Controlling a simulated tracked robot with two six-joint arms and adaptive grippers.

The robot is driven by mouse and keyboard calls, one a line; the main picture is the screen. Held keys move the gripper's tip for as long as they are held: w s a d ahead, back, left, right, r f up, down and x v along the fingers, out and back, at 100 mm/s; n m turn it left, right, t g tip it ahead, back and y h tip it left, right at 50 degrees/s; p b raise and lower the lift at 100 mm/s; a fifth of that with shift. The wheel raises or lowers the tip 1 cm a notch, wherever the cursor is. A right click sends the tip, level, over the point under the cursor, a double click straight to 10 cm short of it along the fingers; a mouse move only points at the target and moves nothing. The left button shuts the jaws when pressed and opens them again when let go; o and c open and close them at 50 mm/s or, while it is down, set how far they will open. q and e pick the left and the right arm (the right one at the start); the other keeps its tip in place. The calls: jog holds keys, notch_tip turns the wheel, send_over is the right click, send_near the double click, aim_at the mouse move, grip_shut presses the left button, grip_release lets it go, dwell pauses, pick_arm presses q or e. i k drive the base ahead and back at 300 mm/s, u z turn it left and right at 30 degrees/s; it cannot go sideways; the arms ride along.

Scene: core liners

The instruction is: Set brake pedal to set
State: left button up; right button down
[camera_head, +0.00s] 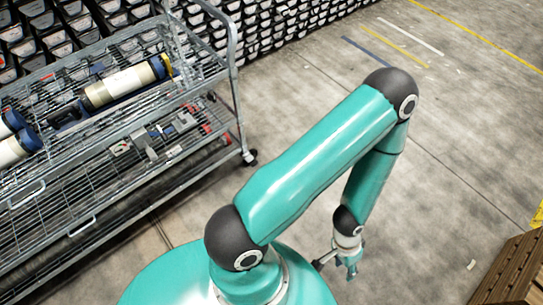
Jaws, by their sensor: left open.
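A grey wire-shelf cart (236,95) stands at the left. A small dark caster (250,157) shows at the foot of its near right post. No brake pedal can be made out at this size. My left arm is teal with dark joints, bent over the middle of the view. My left gripper (336,267) hangs low over the concrete floor, right of and nearer than the caster, well apart from the cart. Its fingers are spread, with nothing seen between them. My right gripper is out of view.
Cylindrical core liners (118,87) lie on the cart's upper shelf, and small grey and red parts (160,133) on a lower one. A wall of bins (285,22) runs behind. A brown slatted object (516,272) stands at bottom right.

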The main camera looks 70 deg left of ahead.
aim_at(253, 162)
jog(key=z, duration=0.25)
jog(key=i, duration=0.7)
jog(key=u, duration=2.1)
jog(key=i, duration=0.2)
jog(key=u, duration=1.7)
jog(key=k, duration=0.65)
jog(key=u, duration=0.4)
jog(key=i, duration=1.5)
jog(key=z, duration=0.2)
